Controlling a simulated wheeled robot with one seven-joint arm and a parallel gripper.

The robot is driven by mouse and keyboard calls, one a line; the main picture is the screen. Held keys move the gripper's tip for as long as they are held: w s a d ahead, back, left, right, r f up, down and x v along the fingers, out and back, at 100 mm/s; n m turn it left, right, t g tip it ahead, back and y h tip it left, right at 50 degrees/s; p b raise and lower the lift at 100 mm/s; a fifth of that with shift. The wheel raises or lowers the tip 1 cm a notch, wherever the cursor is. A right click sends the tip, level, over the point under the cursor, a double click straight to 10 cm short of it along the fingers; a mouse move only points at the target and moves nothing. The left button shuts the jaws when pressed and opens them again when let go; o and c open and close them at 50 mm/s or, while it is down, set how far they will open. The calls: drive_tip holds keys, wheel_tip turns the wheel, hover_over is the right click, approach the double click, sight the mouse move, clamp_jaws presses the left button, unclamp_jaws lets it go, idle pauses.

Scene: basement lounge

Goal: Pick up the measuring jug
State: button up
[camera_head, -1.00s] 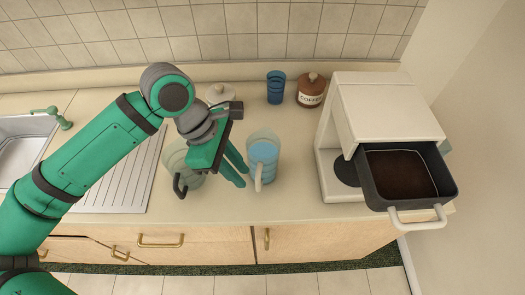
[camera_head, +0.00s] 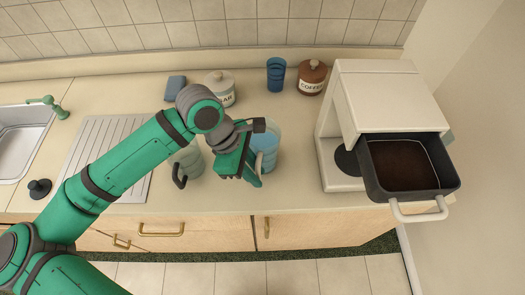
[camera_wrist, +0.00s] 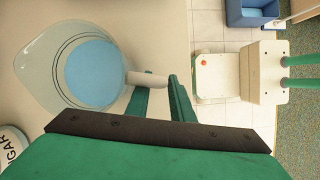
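The measuring jug (camera_head: 268,138) is clear, with a spout, blue liquid and a pale handle. It stands upright on the counter near the front edge, partly hidden by my gripper in the head view. In the wrist view, the jug (camera_wrist: 88,68) is at upper left with its handle (camera_wrist: 147,79) pointing right. My gripper (camera_wrist: 158,90) is open, its two green fingers apart, with the handle between or just beyond the fingertips; I cannot tell how deep. In the head view, my gripper (camera_head: 253,178) is at the jug's front left.
A glass carafe (camera_head: 190,160) with a black handle stands close left of the jug. A coffee machine (camera_head: 385,105) with its drawer out is at right. A blue cup (camera_head: 276,75), coffee jar (camera_head: 312,77) and sugar jar (camera_head: 220,88) stand behind. The sink (camera_head: 22,145) is far left.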

drive_tip(key=shift+x, duration=0.95)
clamp_jaws()
drive_tip(key=shift+r, duration=0.1)
idle(0.6)
